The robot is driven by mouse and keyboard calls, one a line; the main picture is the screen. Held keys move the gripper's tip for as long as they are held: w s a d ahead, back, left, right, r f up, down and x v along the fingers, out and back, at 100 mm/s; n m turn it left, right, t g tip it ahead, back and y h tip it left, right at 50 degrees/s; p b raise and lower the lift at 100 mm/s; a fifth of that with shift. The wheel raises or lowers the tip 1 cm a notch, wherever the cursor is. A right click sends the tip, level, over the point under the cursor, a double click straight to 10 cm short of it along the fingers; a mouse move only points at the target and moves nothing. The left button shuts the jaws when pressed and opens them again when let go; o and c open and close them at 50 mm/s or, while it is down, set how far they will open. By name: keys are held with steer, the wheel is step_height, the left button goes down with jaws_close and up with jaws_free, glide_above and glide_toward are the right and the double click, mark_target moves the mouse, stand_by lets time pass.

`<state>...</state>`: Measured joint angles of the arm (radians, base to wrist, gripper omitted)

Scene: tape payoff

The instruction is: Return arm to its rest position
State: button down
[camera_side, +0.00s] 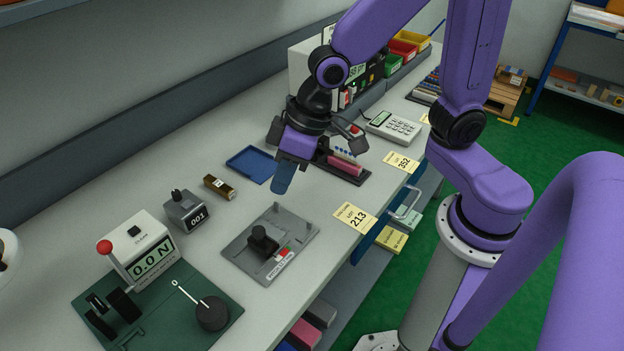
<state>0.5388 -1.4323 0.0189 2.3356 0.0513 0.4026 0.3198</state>
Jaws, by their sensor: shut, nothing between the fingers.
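My gripper (284,178) hangs from my purple arm above the middle of the long grey bench (140,190). Its blue fingertips are together and point down, with nothing held between them. The fingers are in the air behind a grey fixture plate (243,258) that carries a black knob (262,240). They are to the right of a blue tray (249,164). My wrist covers part of the bench behind it.
A force gauge (140,249) with a red ball knob stands on a green base at front left. A counter (186,211) and a dark stamp-like block (218,186) are nearby. A calculator-like device (393,127), a pink-topped tray (345,168) and colored bins (405,47) are farther back.

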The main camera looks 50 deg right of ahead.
steer(key=s+d+r+n+g+h, duration=0.1)
steer(key=s+d+n, duration=0.5)
steer(key=s+d, duration=0.6)
steer(key=s+g+h, duration=0.1)
steer(key=s+h, duration=0.1)
steer(key=shift+s+d+r+n, duration=0.3)
steer(key=shift+s+d, duration=0.05)
stand_by(1.2)
steer(key=m+t+y, duration=0.5)
steer(key=m+t, duration=0.2)
steer(key=m, duration=0.8)
glide_above(192, 203)
steer(key=shift+f+n, duration=0.1)
steer(key=shift+n, duration=0.2)
steer(key=shift+f, duration=4.35)
